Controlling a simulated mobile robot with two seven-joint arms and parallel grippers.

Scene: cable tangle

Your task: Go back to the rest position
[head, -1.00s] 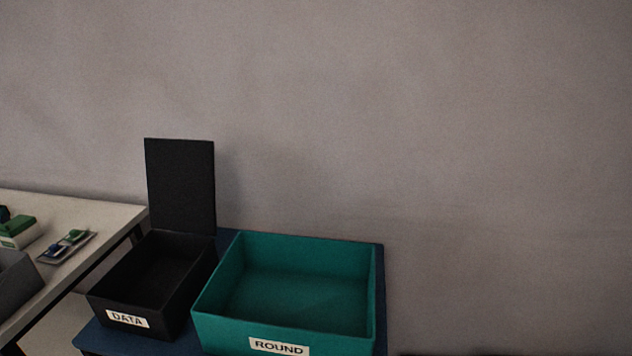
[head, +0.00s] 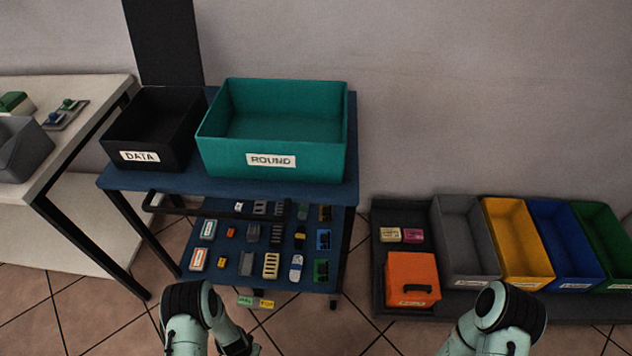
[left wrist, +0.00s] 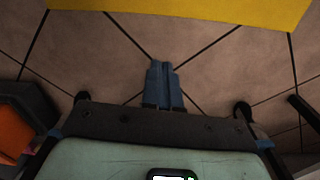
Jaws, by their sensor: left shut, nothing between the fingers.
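My left gripper (left wrist: 164,86) shows in the left wrist view with its two blue-grey fingers shut together and nothing between them. It hangs above the tiled floor, apart from any object. In the head view both of my arms show at the bottom edge, bent at the elbows. Neither gripper can be made out there, and my right gripper is not visible.
Coloured bins, including a yellow bin (head: 518,262), and an orange case (head: 412,280) stand at right. A pale table (head: 85,140) is at left.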

